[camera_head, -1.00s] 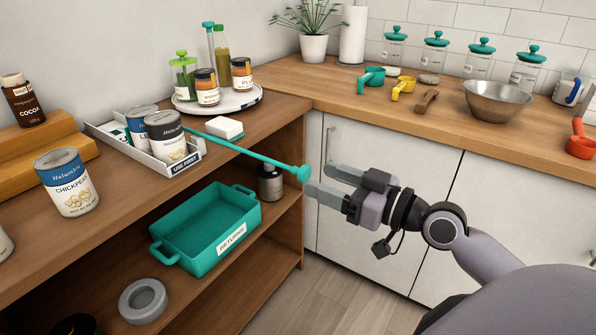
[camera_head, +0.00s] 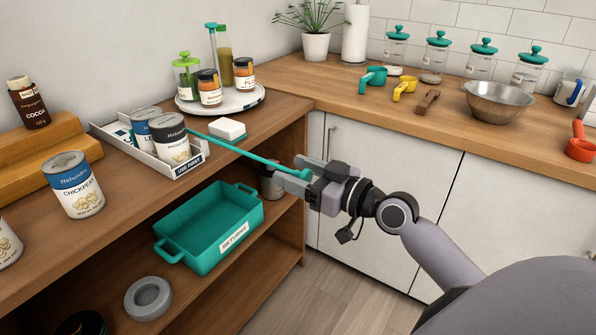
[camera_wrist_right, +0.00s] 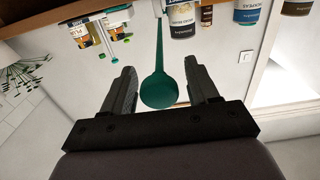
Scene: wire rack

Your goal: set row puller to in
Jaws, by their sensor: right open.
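The row puller is a long teal rod (camera_head: 240,152) that sticks out from the white tray (camera_head: 178,166) of cans on the upper shelf, past the shelf's front edge. Its round knob (camera_wrist_right: 159,90) shows in the right wrist view between the two fingers. My right gripper (camera_head: 293,173) is open around the knob end in the head view, one finger on each side. In the right wrist view the right gripper (camera_wrist_right: 163,82) shows a gap on both sides of the knob. Two cans (camera_head: 169,139) stand in the tray beside the rod's far end. My left gripper is not in view.
A white block (camera_head: 227,129) lies beside the rod. A round white tray (camera_head: 243,103) with jars and bottles stands behind. A teal bin (camera_head: 200,228) sits on the lower shelf. White cabinets (camera_head: 385,190) and a wooden counter (camera_head: 420,110) are at the right.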

